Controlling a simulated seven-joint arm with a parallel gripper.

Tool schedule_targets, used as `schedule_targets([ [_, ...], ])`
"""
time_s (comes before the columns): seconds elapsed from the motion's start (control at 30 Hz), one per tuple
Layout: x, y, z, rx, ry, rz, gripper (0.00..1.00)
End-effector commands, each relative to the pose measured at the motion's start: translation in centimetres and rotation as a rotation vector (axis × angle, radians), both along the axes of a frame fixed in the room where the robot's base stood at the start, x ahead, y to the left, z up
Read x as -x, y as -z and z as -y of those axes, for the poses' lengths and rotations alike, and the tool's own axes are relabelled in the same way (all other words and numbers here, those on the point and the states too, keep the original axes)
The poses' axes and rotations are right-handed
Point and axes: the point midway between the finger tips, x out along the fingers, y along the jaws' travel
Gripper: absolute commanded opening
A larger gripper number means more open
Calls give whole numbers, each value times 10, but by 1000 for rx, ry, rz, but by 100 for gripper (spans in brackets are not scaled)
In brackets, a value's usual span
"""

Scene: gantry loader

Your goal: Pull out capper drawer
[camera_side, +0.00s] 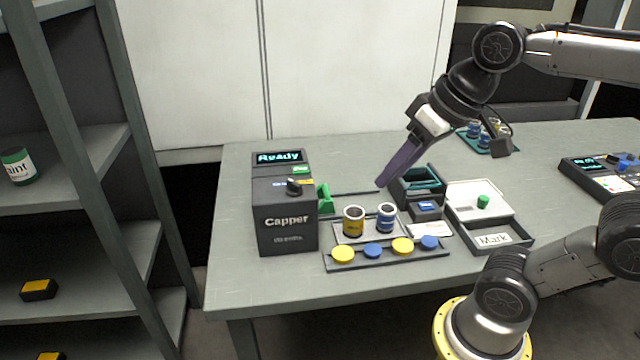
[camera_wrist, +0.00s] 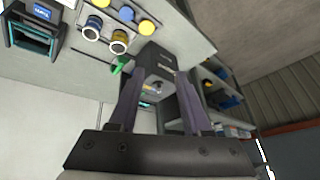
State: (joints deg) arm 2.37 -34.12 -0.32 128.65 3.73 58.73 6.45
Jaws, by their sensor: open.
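The capper (camera_side: 286,215) is a dark box at the left of the table, with a lit "Ready" screen and a knob. It also shows in the wrist view (camera_wrist: 157,62), beyond and between my fingertips. A green bracket-like part (camera_side: 325,200) sticks out at its right side; it shows in the wrist view (camera_wrist: 121,66) left of the capper. I cannot tell whether this is the drawer's handle, or make out the drawer's edges. My gripper (camera_side: 381,184) is open and empty, above the table right of the capper and apart from it. In the wrist view (camera_wrist: 158,80) its two purple fingers are spread.
A yellow can (camera_side: 353,222) and a blue can (camera_side: 386,218) stand right of the capper, behind a rack (camera_side: 388,257) of yellow and blue caps. A dark device (camera_side: 418,186) and a "Mark" tray (camera_side: 515,243) stand further right. Shelves (camera_side: 62,204) are at the left.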

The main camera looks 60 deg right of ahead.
Motion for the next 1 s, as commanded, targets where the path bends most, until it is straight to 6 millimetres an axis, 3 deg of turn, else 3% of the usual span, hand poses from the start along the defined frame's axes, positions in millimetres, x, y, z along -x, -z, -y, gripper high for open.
schedule_targets([
  [0.13,-47,-22,12,-55,101,-54,48],
  [0.3,-107,-30,38,-122,224,-125,48],
  [0.47,-160,-18,76,-180,338,-197,48],
  [0.6,-198,8,116,-225,429,-258,48],
  [0.8,-223,53,165,-265,518,-333,48],
  [1.0,-220,80,183,-282,560,-381,48],
])
